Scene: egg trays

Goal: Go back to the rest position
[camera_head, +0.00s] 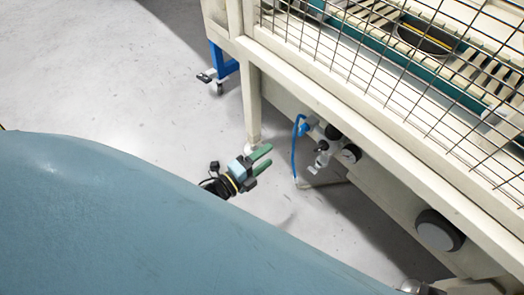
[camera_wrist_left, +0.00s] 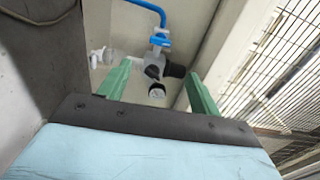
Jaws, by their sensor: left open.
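My left gripper (camera_head: 262,161) shows in the middle of the head view, past the edge of a large light-blue surface that hides the lower left. Its two green fingers are apart, with nothing between them. In the left wrist view the open left gripper (camera_wrist_left: 158,88) points toward a valve and gauge fitting (camera_wrist_left: 158,70), which lies beyond the fingertips. I see no contact with it. My right gripper is in neither view.
A cream machine frame (camera_head: 370,130) with a wire mesh guard (camera_head: 400,60) fills the right side. A pressure gauge (camera_head: 349,154) and blue hose (camera_head: 294,150) hang below its beam. A blue caster leg (camera_head: 222,65) stands at the back. Grey floor (camera_head: 100,70) is clear at upper left.

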